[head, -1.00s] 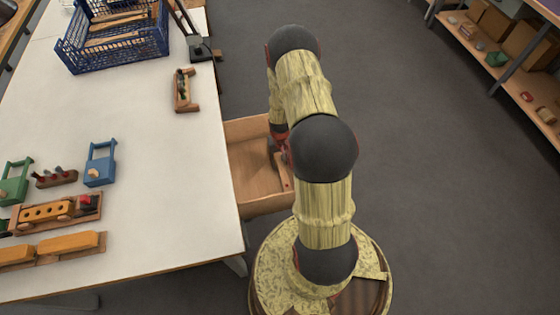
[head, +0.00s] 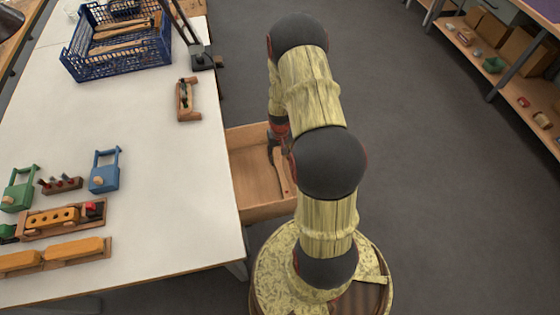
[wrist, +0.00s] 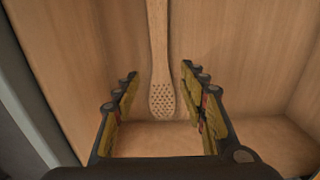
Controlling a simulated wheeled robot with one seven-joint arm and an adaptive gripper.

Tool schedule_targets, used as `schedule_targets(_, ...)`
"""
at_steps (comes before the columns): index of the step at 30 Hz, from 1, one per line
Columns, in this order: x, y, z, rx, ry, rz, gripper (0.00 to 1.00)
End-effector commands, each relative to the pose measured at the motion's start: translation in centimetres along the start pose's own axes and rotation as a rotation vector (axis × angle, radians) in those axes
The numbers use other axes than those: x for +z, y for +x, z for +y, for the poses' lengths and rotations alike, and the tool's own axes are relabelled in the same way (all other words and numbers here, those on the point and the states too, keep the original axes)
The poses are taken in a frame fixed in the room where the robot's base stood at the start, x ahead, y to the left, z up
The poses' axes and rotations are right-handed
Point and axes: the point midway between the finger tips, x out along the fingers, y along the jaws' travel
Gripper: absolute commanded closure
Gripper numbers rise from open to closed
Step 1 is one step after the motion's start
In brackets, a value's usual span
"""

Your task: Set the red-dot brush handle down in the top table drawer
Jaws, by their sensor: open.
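A wooden brush handle (head: 279,170) lies in the open table drawer (head: 252,168), near its right side. In the wrist view the handle (wrist: 160,60) rests on the drawer floor, its rounded end with rows of small holes toward the camera. My gripper (wrist: 159,75) is open above the handle, one finger on each side, with gaps between the fingers and the wood. In the head view my arm hides most of the gripper.
The white table (head: 180,200) borders the drawer on the left. It bears a blue crate (head: 120,62) with wooden handles, a small wooden rack (head: 187,100), and green and blue clamp-like fixtures (head: 104,171). The drawer floor left of the handle is clear.

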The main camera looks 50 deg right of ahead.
Motion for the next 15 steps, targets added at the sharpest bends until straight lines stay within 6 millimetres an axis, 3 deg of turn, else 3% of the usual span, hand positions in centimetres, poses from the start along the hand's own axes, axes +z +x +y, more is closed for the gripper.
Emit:
schedule_targets(10, -0.5, -4.5, -0.6, 0.001, -0.012, 0.014, 0.57)
schedule_targets(14, -1.4, -9.9, -3.0, 0.001, -0.056, 0.056, 0.57)
schedule_targets(15, -1.6, -12.3, -4.1, 0.001, -0.076, 0.074, 0.57)
